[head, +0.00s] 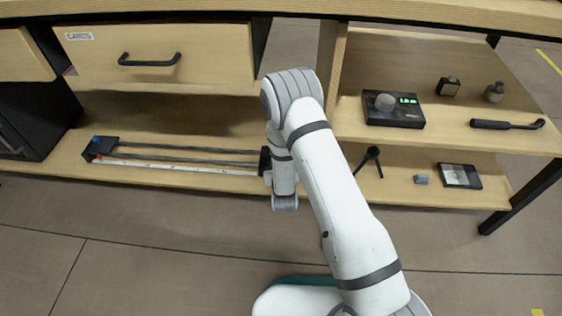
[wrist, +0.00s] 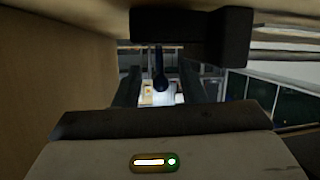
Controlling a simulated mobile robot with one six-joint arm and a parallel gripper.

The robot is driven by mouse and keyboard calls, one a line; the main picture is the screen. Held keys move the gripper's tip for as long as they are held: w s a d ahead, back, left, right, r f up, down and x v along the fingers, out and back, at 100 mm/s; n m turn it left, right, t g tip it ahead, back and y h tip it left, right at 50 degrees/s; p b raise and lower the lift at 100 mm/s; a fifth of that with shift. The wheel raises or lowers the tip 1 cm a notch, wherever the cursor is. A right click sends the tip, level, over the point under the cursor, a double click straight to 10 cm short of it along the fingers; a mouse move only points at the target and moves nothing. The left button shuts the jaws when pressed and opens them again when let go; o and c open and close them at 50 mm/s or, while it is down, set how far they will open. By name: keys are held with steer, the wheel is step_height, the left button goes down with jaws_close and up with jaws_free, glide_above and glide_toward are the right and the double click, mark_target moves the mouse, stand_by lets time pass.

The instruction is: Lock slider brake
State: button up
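The slider lies on the lower left shelf in the head view, with long rails (head: 190,161), a measuring strip (head: 175,167) and a dark end block with a blue top (head: 101,147) at its left. My arm covers its right end. In the wrist view a dark block (wrist: 190,38) fills the upper middle, with rails (wrist: 290,50) running right from it. A small dark lever (wrist: 161,80) with a rounded lower end hangs below it. My gripper (wrist: 161,88) is open; its two dark fingers stand apart on either side of the lever. I cannot tell whether either finger touches it.
A drawer (head: 155,55) with a black handle is above the slider. The right shelf holds a dark scale (head: 393,109) with a green display, small devices and a black-handled tool (head: 505,124). A wooden surface (wrist: 50,70) stands close on the left in the wrist view.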

steer(key=p+v, duration=0.2)
steer(key=v, duration=0.4)
steer(key=shift+s+r, duration=0.2)
steer(key=shift+r, duration=0.05)
steer(key=shift+s+d+p, duration=0.1)
steer(key=shift+s+p, duration=0.2)
steer(key=shift+s, duration=0.1)
